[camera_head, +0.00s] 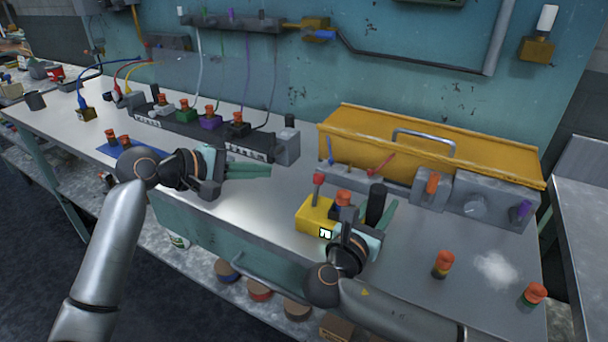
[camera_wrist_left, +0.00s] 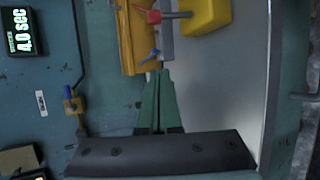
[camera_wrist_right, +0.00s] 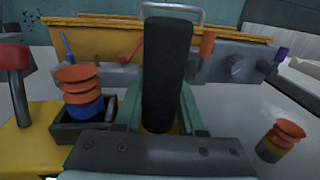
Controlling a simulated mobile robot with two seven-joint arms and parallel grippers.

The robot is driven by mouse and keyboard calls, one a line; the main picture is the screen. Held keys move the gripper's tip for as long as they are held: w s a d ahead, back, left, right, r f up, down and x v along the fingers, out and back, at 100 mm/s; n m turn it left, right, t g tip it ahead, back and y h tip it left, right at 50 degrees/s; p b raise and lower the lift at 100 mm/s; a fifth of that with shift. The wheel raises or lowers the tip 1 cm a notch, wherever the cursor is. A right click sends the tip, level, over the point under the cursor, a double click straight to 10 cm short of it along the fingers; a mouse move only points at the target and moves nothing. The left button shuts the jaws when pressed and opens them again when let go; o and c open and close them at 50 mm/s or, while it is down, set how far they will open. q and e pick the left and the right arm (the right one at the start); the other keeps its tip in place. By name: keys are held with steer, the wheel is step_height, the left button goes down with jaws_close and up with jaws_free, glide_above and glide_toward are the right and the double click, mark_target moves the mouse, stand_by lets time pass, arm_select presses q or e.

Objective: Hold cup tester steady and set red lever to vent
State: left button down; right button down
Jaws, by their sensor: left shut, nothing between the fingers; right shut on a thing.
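The yellow cup tester (camera_head: 312,221) stands on the bench with a small lit display on its front. Its red lever (camera_head: 318,180) stands about upright at its left end. A red-orange suction cup (camera_head: 343,199) with a blue base sits in its dark holder (camera_wrist_right: 80,132). My right gripper (camera_head: 380,212) is shut on the tester's black upright handle (camera_wrist_right: 167,70). My left gripper (camera_head: 268,170) is shut and empty above the bench, left of the lever and apart from it. In the left wrist view the red lever (camera_wrist_left: 150,16) shows beyond the fingertips.
A yellow cover (camera_head: 430,150) and grey panel with small levers and a dial (camera_head: 475,208) stand behind the tester. A cup rack (camera_head: 190,133) stands back left. Loose suction cups (camera_head: 443,264) (camera_head: 535,294) and a white powdery patch (camera_head: 495,270) lie on the right.

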mark_target(316, 191)
arm_select(q)
steer(key=shift+a, duration=0.1)
steer(key=shift+w, duration=0.1)
steer(key=x, duration=1)
steer(key=shift+r, duration=0.1)
steer(key=shift+s+d+r, duration=0.1)
steer(key=shift+s+d, duration=0.1)
steer(key=shift+s, duration=0.2)
steer(key=shift+s+d+r, duration=0.15)
steer(key=shift+s+d, duration=0.05)
steer(key=shift+s, duration=0.25)
steer(key=shift+s+d+r, duration=0.15)
steer(key=shift+s+d, duration=0.05)
steer(key=shift+s, duration=0.3)
steer(key=shift+s+d+r, duration=0.15)
steer(key=shift+s+r, duration=0.05)
steer(key=shift+s, duration=0.35)
